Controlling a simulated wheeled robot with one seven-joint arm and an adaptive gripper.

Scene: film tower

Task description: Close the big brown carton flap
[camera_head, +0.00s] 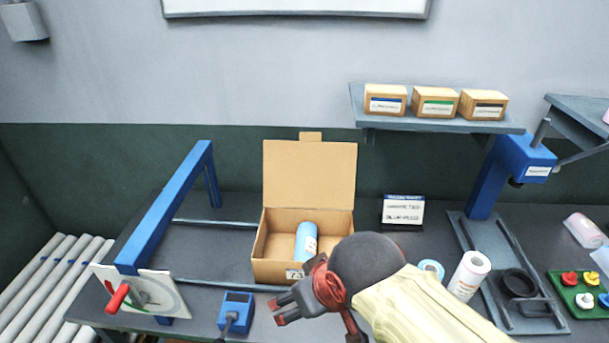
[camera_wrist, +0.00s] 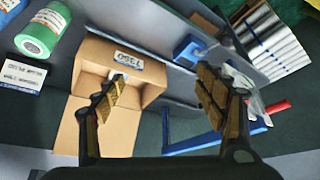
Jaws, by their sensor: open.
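The big brown carton (camera_head: 272,270) stands on the bench with its flap (camera_head: 310,175) raised upright at the back, a small tab on its top edge. A blue cylinder (camera_head: 306,240) leans inside the carton. My gripper (camera_head: 277,309) is open and empty, in front of the carton's lower front edge, pointing left. In the wrist view the carton (camera_wrist: 130,57) lies beyond my open gripper (camera_wrist: 158,95), and its flap (camera_wrist: 70,140) runs toward the lower left, partly behind a finger. My arm hides the carton's lower right front corner.
A blue frame (camera_head: 165,205) with a red-handled plate (camera_head: 140,292) stands left of the carton. A blue box device (camera_head: 236,310) sits in front. A sign (camera_head: 403,211), a white roll (camera_head: 469,275) and a blue press (camera_head: 497,180) stand at the right. A shelf (camera_head: 440,124) hangs above.

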